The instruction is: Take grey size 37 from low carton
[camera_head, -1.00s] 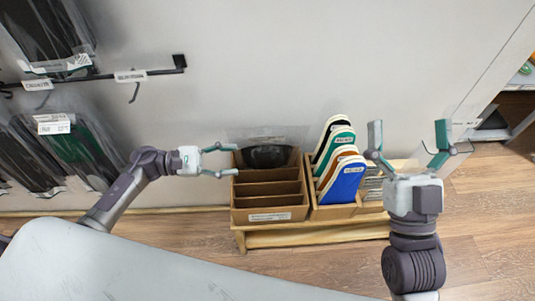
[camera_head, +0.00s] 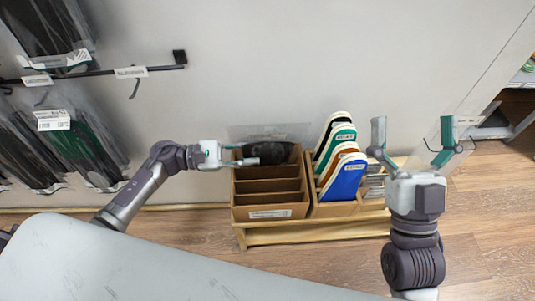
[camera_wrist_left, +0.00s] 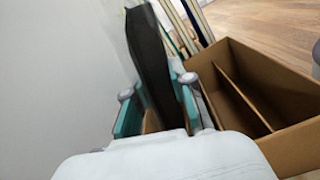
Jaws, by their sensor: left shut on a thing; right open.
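A low carton (camera_head: 269,213) with dividers stands on a low wooden stand. A dark grey insole pack (camera_head: 270,152) in a clear sleeve stands in its rear compartment; its label is not readable. My left gripper (camera_head: 248,156) is at the carton's rear left, shut on this pack. In the left wrist view the dark pack (camera_wrist_left: 150,60) stands between the teal fingers of my left gripper (camera_wrist_left: 155,108). The lower part of the pack is hidden. My right gripper (camera_head: 414,140) is open and empty, raised to the right of the cartons.
A second carton (camera_head: 330,210) beside it holds white, green, orange and blue insoles (camera_head: 344,178). The wooden stand (camera_head: 310,236) carries both. Packs hang on a wall rack (camera_head: 100,75) at the left. The wall is close behind; floor is free at the right.

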